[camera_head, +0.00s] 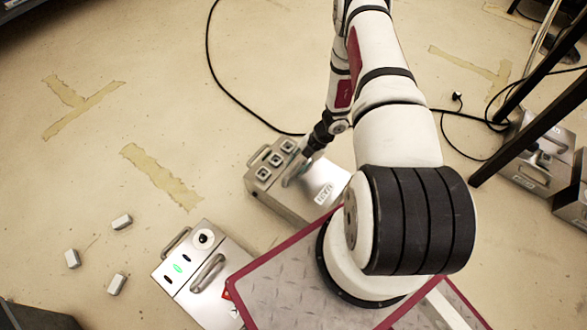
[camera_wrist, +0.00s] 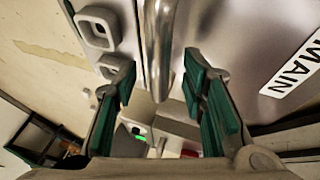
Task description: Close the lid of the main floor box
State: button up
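The main floor box (camera_head: 262,186) is a silver metal box in the middle of the head view, with several square sockets at its left end. Its metal lid (camera_head: 312,185) bears a MAIN label and a bar handle; I cannot tell how far the lid is raised. In the wrist view the handle (camera_wrist: 158,50) runs down from the top edge, with the MAIN label (camera_wrist: 293,72) to its right. My gripper (camera_head: 299,166) is over the handle. Its green-padded fingers (camera_wrist: 160,82) are apart, with the handle's lower end between or just beyond the tips. Contact is unclear.
A second silver box (camera_head: 192,268) with a green light and handle stands at the lower left. Small grey blocks (camera_head: 116,284) lie left of it. A black cable (camera_head: 213,75) loops behind the main box. Dark table legs (camera_head: 530,137) and more boxes (camera_head: 538,158) are at right.

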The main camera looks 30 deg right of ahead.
jog(key=v, duration=0.9)
jog(key=shift+a, duration=0.1)
